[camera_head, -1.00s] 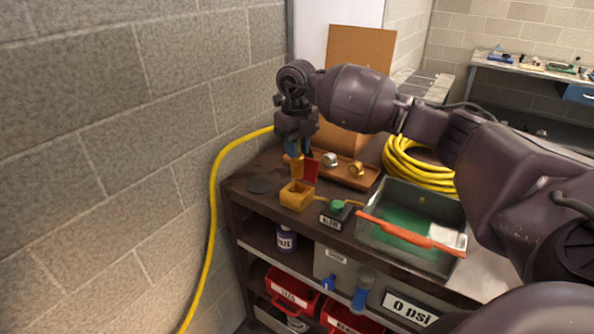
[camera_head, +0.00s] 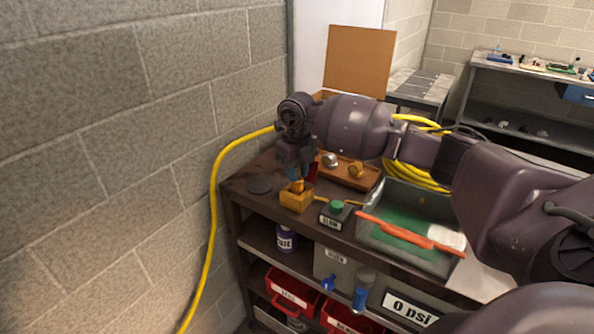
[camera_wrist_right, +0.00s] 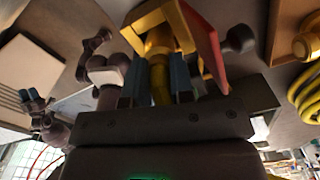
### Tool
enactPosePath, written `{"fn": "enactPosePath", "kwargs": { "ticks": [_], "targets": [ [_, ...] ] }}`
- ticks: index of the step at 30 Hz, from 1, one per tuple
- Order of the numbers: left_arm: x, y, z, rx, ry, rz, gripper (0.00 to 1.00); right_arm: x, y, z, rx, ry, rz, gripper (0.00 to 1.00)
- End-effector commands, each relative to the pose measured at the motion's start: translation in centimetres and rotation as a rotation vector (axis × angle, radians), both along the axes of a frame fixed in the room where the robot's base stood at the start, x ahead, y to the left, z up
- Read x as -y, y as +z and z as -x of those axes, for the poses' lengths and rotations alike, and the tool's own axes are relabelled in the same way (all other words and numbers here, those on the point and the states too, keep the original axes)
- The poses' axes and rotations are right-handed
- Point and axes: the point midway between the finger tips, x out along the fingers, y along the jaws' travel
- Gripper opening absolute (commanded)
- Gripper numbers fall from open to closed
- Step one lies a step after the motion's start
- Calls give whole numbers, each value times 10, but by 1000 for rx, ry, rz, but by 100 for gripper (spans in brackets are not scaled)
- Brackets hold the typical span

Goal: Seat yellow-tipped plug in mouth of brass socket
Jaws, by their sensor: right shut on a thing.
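My right gripper (camera_head: 296,178) is above the open-topped yellow-brass box (camera_head: 297,201), which looks like the brass socket, at the left of the bench top. It is shut on a yellow plug (camera_wrist_right: 160,82), also visible in the wrist view between the teal fingers. The plug's lower end is at the mouth of the box (camera_wrist_right: 143,22); I cannot tell how deep it sits. A red flap (camera_wrist_right: 203,42) stands on one side of the box. My left gripper (camera_wrist_right: 31,98) is small at the left of the wrist view; its jaws are unclear.
A wooden tray with a silver fitting (camera_head: 330,160) and a brass fitting (camera_head: 356,170) lies behind. A green button box (camera_head: 337,213) and a grey bin (camera_head: 410,238) stand to the right. A yellow hose (camera_head: 214,210) hangs along the left.

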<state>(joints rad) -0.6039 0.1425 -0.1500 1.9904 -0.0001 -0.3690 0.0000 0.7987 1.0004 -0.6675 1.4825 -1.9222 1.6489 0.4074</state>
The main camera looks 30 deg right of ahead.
Motion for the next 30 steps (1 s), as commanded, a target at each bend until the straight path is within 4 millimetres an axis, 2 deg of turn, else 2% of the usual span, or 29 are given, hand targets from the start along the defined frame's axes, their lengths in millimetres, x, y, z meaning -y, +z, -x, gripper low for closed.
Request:
{"fn": "enactPosePath", "kwargs": {
  "ticks": [2,3,7,15,20,30],
  "targets": [
    [0,-1,-1,0,0,0,43,0,-3,0,-1,0,0,0],
    [0,-1,-1,1,-1,1,43,0,-2,0,-1,0,0,28],
    [1,0,-3,4,-2,0,43,0,-2,0,-1,0,0,48],
    [1,1,-4,7,-2,0,43,0,-1,0,0,0,0,48],
    [1,2,-4,7,-2,0,43,0,10,-1,2,0,1,48],
    [0,-2,0,-1,0,0,43,0,72,-1,4,1,1,48]
  ]
}}
